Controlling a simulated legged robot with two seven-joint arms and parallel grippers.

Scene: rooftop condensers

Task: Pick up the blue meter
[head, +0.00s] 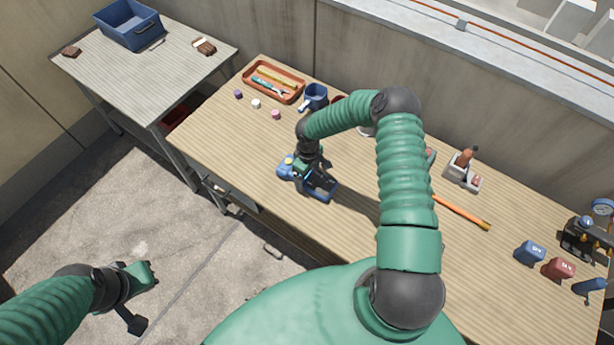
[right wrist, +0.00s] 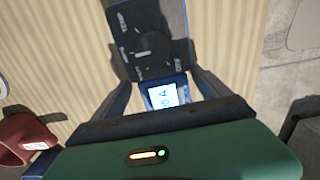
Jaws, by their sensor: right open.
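The blue meter (right wrist: 148,42) lies at the top middle of the right wrist view. It has a dark face with a round dial and a lit screen nearer my palm. My right gripper (head: 315,187) is low over the workbench near its front edge in the head view. In the right wrist view its open fingers (right wrist: 162,90) stand on both sides of the meter's screen end; I cannot tell whether they touch it. In the head view meter and gripper overlap and are hard to separate. My left gripper (head: 134,298) hangs over the floor, clear of the workbench.
An orange tray (head: 273,81) with tools and a blue cup (head: 316,96) stand behind. A blue bin (head: 128,25) sits on the side table. A red object (right wrist: 22,140) is left of the wrist.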

